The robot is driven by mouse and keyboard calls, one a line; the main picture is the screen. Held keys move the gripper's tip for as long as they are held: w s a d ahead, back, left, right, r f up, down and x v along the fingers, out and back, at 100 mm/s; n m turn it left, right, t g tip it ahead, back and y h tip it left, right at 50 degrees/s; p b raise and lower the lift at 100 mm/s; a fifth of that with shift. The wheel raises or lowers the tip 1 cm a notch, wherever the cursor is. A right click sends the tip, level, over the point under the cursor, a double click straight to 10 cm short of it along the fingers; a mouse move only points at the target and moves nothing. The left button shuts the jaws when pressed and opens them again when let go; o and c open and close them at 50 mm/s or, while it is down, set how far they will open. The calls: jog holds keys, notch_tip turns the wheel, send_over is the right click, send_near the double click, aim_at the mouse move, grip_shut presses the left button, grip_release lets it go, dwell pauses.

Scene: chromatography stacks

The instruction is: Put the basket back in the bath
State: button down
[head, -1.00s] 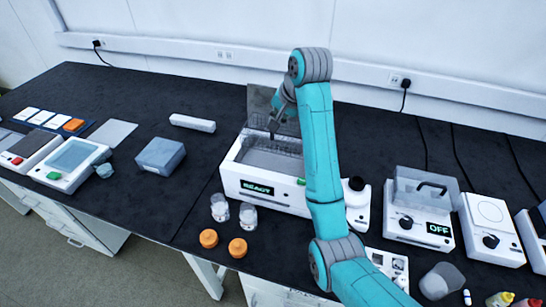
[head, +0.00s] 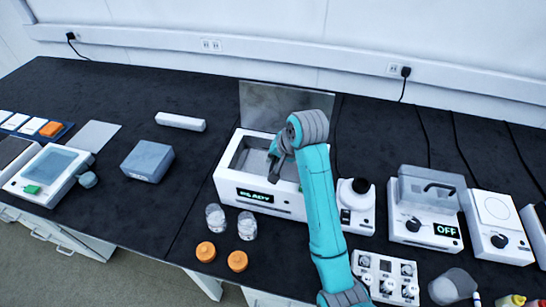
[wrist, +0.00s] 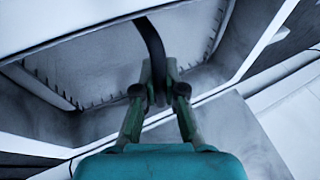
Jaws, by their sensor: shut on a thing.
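The bath (head: 228,190) is a white box with a lit READY display on its front. Its top is open. My gripper (head: 273,165) reaches down into the bath's opening from above. In the wrist view my gripper (wrist: 160,92) is shut on the basket's dark curved handle (wrist: 150,38). The grey basket (wrist: 95,65) shows below the handle, inside the white bath walls, with small marks along its edges. Whether it rests on the bath's floor cannot be told. My arm hides the right part of the bath in the head view.
A grey upright panel (head: 285,103) stands behind the bath. Two glass jars (head: 216,218) and two orange caps (head: 206,252) are in front. A white device with a black knob (head: 357,190) stands close on the right. A grey-blue box (head: 147,161) lies left, with free bench between.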

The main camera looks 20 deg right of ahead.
jog(key=shift+f, duration=0.8)
jog(key=c, duration=1.3)
grip_release()
jog(key=shift+f, duration=0.1)
jog(key=shift+o, duration=0.2)
